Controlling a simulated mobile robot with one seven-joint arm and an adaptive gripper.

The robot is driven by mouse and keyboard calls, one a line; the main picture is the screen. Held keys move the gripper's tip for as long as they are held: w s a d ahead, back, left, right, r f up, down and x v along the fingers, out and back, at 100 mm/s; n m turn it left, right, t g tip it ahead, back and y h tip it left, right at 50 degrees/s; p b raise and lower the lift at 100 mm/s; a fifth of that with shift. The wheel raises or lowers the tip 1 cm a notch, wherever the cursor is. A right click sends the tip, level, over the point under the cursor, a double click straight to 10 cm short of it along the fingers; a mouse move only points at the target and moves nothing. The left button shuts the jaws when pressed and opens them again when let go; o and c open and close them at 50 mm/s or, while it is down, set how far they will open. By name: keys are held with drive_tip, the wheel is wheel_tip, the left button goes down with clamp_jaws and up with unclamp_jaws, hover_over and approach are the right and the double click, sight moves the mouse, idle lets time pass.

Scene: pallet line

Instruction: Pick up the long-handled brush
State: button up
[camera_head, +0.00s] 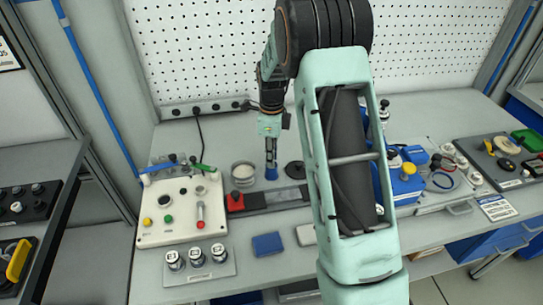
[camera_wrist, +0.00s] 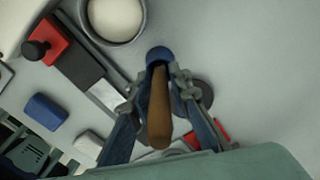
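The long-handled brush has a brown handle (camera_wrist: 159,112) that points toward the wrist camera, with a round blue end (camera_wrist: 159,53) farther away. In the head view the blue end (camera_head: 271,173) shows just below my gripper (camera_head: 271,160), low over the bench. In the wrist view my gripper (camera_wrist: 168,75) has its fingers on both sides of the handle, with the tips drawn in against it near the blue end. The handle is upright in line with the gripper. Whether the blue end touches the bench is unclear.
A control box (camera_head: 178,210) is farther left, and a blue block (camera_head: 267,244) lies in front.

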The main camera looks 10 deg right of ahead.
clamp_jaws()
wheel_tip(320, 180, up, 10)
drive_tip(key=shift+b, duration=0.45)
drive_tip(key=shift+a, duration=0.1)
idle(1.5)
